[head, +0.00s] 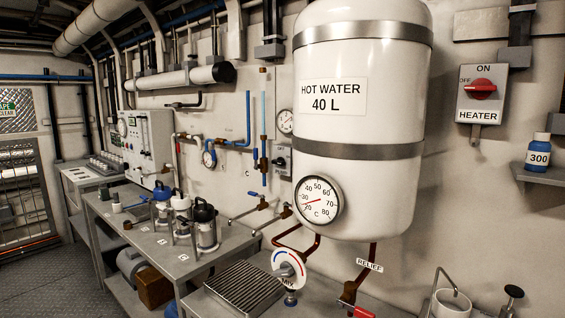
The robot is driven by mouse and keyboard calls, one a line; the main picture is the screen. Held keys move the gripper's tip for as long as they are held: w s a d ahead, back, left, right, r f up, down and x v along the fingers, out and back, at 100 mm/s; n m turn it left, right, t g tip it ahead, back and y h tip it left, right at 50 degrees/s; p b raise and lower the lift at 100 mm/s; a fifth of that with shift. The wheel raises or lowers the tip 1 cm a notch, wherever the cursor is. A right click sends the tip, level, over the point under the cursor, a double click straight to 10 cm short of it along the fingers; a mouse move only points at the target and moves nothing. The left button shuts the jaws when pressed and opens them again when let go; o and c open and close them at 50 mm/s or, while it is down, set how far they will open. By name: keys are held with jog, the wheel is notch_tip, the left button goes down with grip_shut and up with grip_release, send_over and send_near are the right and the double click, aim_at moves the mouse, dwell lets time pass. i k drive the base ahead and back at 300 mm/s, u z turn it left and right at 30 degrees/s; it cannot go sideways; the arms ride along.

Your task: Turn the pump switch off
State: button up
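A small grey switch box (279,158) is on the wall just left of the hot water tank, below a small round gauge. The tank hides part of its right side. A larger grey switch box marked HEATER (483,95) is on the wall at the right. Its red knob (480,89) lies roughly level, towards the OFF mark at left. My gripper is not in view.
The white hot water tank (362,160) bulges out from the wall, with a dial and pipes below. A MIX valve (289,268) and a red relief handle (355,309) stick out in front. A bench (160,245) with jars stands left. Open floor (45,285) lies at far left.

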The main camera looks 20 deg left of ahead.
aim_at(280, 161)
jog(key=z, duration=1.45)
jog(key=k, duration=1.6)
jog(key=u, duration=1.35)
jog(key=i, duration=1.5)
